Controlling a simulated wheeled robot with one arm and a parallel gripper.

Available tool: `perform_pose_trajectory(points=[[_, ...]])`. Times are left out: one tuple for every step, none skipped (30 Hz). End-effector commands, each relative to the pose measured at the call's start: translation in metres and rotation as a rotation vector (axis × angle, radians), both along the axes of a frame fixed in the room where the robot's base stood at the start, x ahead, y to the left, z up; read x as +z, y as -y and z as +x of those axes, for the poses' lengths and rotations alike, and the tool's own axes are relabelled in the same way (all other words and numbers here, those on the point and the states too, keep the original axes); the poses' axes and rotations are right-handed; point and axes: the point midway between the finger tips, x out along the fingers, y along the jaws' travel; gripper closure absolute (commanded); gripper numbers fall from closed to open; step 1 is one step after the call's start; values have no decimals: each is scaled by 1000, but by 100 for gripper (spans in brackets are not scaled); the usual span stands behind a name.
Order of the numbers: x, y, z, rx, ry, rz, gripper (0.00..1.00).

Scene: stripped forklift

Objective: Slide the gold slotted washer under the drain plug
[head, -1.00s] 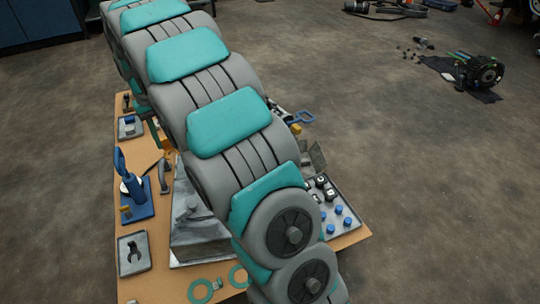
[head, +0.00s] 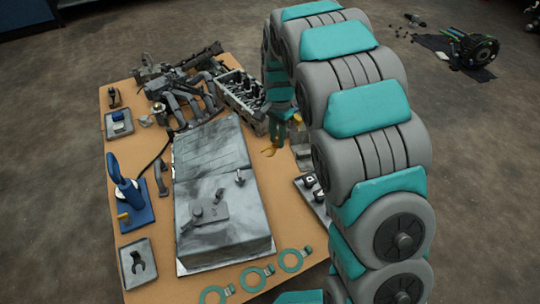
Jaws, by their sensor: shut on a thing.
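My gripper (head: 275,140) hangs from the arm beyond the right edge of the grey metal pan. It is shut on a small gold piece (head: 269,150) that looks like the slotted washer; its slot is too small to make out. The grey pan (head: 220,150) lies on the table. A small upright metal piece (head: 240,178) stands on its top and looks like the drain plug. The gripper and gold piece are apart from it, to its upper right. Whether there is a gap under the plug cannot be told.
A flat bracket (head: 208,211) sits on the pan. Teal rings (head: 291,260) lie along the table's front edge. A blue tool on a stand (head: 130,190) and small trays (head: 138,262) are at left. Engine parts (head: 185,85) and a grey block (head: 240,97) crowd the back.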

Motion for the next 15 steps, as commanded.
perform_pose_trajectory(points=[[-11,-8,-6,-81,-7,-3,100],[-17,-12,-7,-135,-3,-3,100],[-24,-16,-10,-204,-4,-5,100],[-30,-19,-13,-253,-6,-7,100],[-35,-22,-16,-296,-6,-8,100],[-41,-25,-18,-350,-3,-8,100],[-44,-27,-19,-386,-2,-9,100],[-47,-29,-20,-418,-1,-9,100],[-51,-31,-22,-453,-2,-10,100],[-53,-32,-23,-476,-2,-10,100],[-55,-33,-24,-493,-1,-11,100],[-57,-34,-25,-511,0,-12,100],[-58,-34,-25,-522,1,-12,100],[-59,-35,-25,-529,1,-12,100],[-60,-35,-26,-534,1,-12,100]])
